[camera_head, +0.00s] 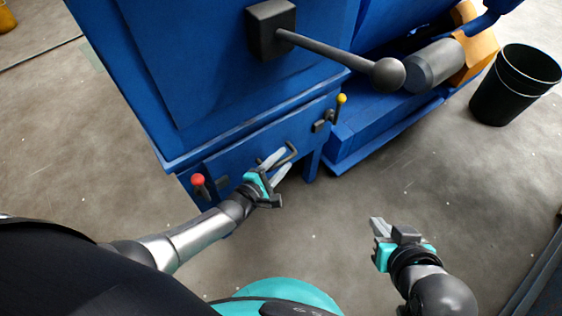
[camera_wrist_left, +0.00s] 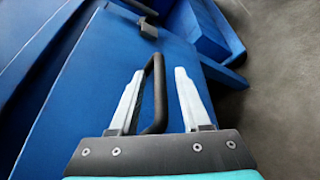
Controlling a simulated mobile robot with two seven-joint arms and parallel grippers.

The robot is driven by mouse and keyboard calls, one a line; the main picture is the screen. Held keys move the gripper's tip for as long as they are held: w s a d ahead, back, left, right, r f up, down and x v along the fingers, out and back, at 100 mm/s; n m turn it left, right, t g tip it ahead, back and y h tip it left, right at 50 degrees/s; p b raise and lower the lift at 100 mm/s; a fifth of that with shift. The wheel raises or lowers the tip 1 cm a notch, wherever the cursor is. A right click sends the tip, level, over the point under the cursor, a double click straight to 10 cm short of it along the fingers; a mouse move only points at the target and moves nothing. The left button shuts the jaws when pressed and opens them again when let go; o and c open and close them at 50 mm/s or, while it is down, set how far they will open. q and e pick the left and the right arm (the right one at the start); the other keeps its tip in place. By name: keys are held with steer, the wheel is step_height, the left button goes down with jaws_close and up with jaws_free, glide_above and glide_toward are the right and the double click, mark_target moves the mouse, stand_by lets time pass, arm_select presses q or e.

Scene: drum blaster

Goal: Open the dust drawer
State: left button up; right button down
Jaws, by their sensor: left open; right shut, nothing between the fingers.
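The dust drawer (camera_head: 237,150) is the blue front panel low on the blue machine. Its dark bar handle (camera_head: 290,153) also shows in the left wrist view (camera_wrist_left: 159,92). My left gripper (camera_head: 277,164) is open at the handle. In the left wrist view, the bar lies between the two pale fingers, with a gap showing on the right side. A red-knobbed lever (camera_head: 198,181) is at the panel's left end and a yellow-knobbed lever (camera_head: 341,100) at its right end. My right gripper (camera_head: 377,229) is shut and empty, over the floor at the right.
A large grey lever with a ball end (camera_head: 386,74) sticks out from the machine above the drawer. A black bin (camera_head: 512,85) stands at the right. The concrete floor (camera_head: 400,180) in front of the machine is clear.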

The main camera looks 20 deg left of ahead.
arm_select(q)
jaws_close()
stand_by(0.4)
stand_by(1.1)
